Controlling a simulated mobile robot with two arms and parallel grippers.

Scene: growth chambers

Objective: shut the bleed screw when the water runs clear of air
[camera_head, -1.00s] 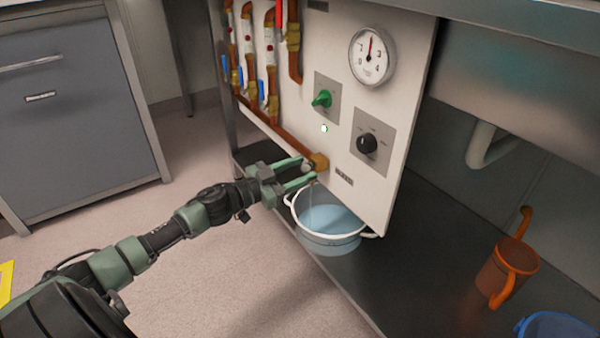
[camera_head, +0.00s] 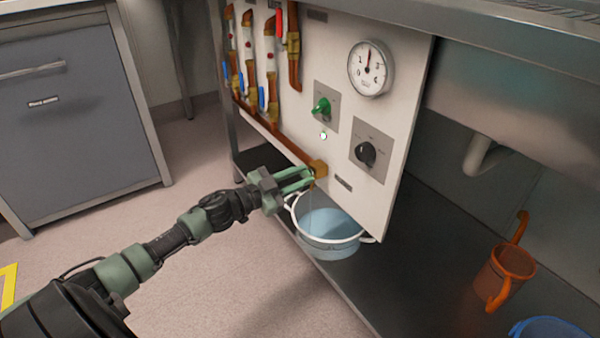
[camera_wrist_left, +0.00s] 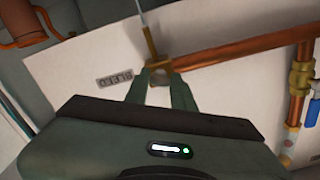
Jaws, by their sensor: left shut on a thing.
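My left gripper (camera_head: 308,176) is shut at the end of the copper pipe low on the white panel. Its green fingers hold the bleed screw, which they mostly hide. In the left wrist view, the fingertips (camera_wrist_left: 160,78) meet at the brass end fitting (camera_wrist_left: 161,69). A small brass spout (camera_wrist_left: 149,40) sticks out from that fitting. A thin stream of water (camera_head: 310,193) falls from there into the white-rimmed basin (camera_head: 330,249), which holds bluish water. I cannot make out bubbles in the stream. My right gripper is not in view.
The panel carries a round gauge (camera_head: 370,68), a green knob (camera_head: 322,107), a black knob (camera_head: 365,154) and several pipes with blue-handled valves at its left. An orange jug (camera_head: 507,272) and part of a blue container (camera_head: 550,328) stand on the dark shelf at right.

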